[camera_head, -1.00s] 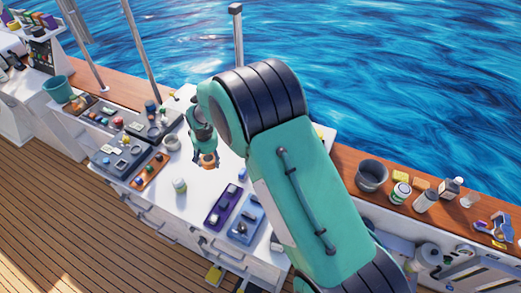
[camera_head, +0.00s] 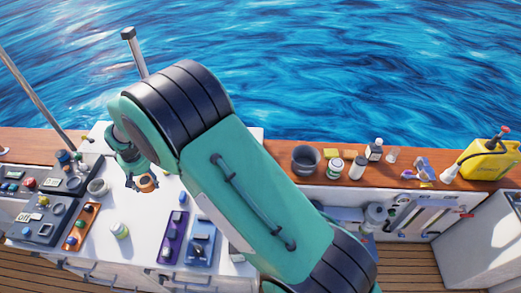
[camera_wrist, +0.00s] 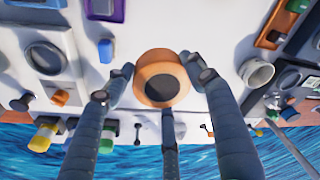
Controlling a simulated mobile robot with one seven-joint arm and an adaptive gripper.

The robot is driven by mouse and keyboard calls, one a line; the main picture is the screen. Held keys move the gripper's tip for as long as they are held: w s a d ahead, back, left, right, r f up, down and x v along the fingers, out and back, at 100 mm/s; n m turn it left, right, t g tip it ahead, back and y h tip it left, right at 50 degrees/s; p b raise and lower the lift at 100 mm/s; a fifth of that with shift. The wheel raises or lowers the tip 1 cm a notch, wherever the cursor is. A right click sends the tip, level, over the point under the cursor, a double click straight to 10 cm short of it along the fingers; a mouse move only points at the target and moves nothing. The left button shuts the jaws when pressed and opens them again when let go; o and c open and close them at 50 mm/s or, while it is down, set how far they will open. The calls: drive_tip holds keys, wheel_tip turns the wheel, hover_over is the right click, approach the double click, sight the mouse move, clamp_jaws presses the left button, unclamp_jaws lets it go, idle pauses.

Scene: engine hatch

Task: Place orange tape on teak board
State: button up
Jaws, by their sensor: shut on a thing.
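The orange tape (camera_head: 146,183) is a small orange ring above the white worktop. The wrist view shows the tape (camera_wrist: 160,80) end-on, with its round hole dark. My gripper (camera_head: 141,180) is shut on it; in the wrist view its dark fingers (camera_wrist: 163,78) press against the ring from both sides, and another dark finger reaches it from below. The teak board (camera_head: 276,155) appears to be the reddish-brown wooden ledge along the water side. Its right part shows bare wood between items; my arm hides some of the ledge farther left.
A dark pot (camera_head: 305,159), a labelled jar (camera_head: 334,168), bottles and a yellow jerrycan (camera_head: 487,158) stand along the ledge. A purple tray (camera_head: 173,240), a blue tray (camera_head: 200,243) and a white mug (camera_head: 97,187) are on the worktop (camera_head: 145,218).

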drive_tip(key=w+d+m+b, duration=0.2)
drive_tip(key=w+d, duration=0.9)
drive_tip(key=d, duration=0.3)
drive_tip(key=w+d+m+b, duration=0.3)
drive_tip(key=w+d, duration=0.9)
drive_tip(key=d, duration=0.2)
drive_tip(key=w+d+m+h+b, duration=0.15)
drive_tip(key=w+d, duration=0.25)
drive_tip(key=d, duration=1.2)
drive_tip(key=w+d+m+y+b, duration=0.1)
drive_tip(key=w+d+m+b, duration=0.25)
drive_tip(key=d, duration=1.35)
drive_tip(key=s+d+m+h+b, duration=0.1)
drive_tip(key=s+d+m+b, duration=0.3)
drive_tip(key=d, duration=1.8)
drive_tip(key=s+d+m+b, duration=0.1)
drive_tip(key=s+d, duration=0.5)
drive_tip(key=d, duration=1.5)
wheel_tip(320, 180, down, 23)
drive_tip(key=shift+r, duration=0.15)
drive_tip(key=shift+w+d, duration=0.1)
